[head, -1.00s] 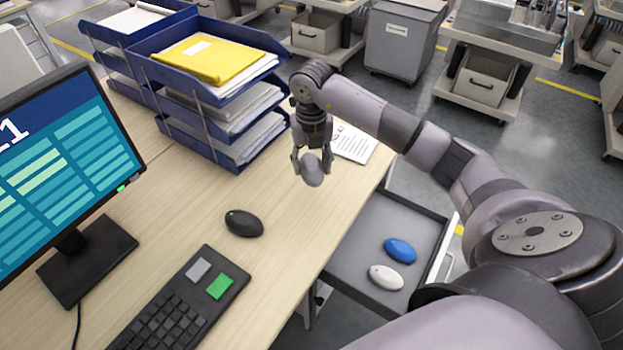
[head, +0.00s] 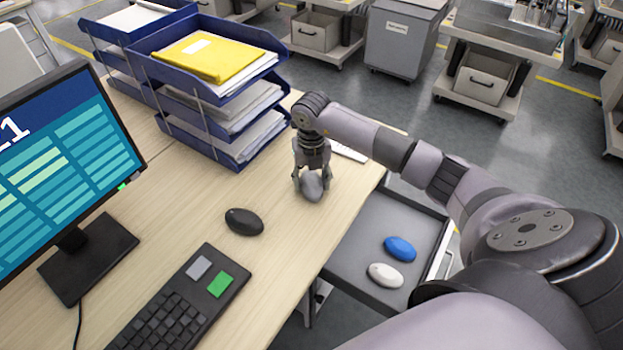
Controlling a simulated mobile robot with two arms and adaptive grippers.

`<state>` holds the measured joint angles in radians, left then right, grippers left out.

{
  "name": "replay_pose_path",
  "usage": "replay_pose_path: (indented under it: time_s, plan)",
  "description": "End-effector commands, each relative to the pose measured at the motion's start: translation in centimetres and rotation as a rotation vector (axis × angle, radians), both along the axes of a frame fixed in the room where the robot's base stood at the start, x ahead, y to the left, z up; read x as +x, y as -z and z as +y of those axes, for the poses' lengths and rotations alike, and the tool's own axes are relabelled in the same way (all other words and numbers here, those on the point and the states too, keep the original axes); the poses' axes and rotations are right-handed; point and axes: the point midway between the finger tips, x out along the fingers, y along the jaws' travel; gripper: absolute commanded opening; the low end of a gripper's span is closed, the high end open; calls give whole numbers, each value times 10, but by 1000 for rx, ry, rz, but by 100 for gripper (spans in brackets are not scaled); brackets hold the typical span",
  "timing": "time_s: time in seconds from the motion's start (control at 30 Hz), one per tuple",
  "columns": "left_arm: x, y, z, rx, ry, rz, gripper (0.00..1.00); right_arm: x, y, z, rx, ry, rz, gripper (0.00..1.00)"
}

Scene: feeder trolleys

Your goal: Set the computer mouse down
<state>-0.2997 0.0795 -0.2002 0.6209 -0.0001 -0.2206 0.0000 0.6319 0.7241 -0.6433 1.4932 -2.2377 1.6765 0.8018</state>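A grey computer mouse (head: 312,187) is between the fingers of my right gripper (head: 311,178), low over the desk near its right edge. The fingers are closed around its sides. It looks very near or touching the desk top; I cannot tell which. A black mouse (head: 244,222) lies on the desk to the left and nearer. A blue mouse (head: 400,249) and a white mouse (head: 385,275) lie in the open drawer (head: 372,222) below the desk's right edge. My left gripper is not in view.
Blue letter trays (head: 205,120) with papers and a yellow folder (head: 212,57) stand behind my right gripper. A monitor (head: 62,165) and a keyboard (head: 180,312) are at the left and front. A paper sheet (head: 350,152) lies behind the gripper. Desk between black mouse and gripper is clear.

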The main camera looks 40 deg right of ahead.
Motion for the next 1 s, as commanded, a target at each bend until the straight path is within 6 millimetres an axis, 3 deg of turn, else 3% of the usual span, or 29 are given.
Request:
replay_pose_path:
  time_s: [0.23,0.63,0.77,1.0]
  plan:
    - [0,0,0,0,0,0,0,0,-1,0,0,1,0,68]
    - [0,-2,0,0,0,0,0,1,-8,0,1,0,-4,68]
    - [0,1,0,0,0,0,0,2,-27,0,0,0,-6,68]
    - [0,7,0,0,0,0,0,1,-80,-1,-1,0,-6,68]
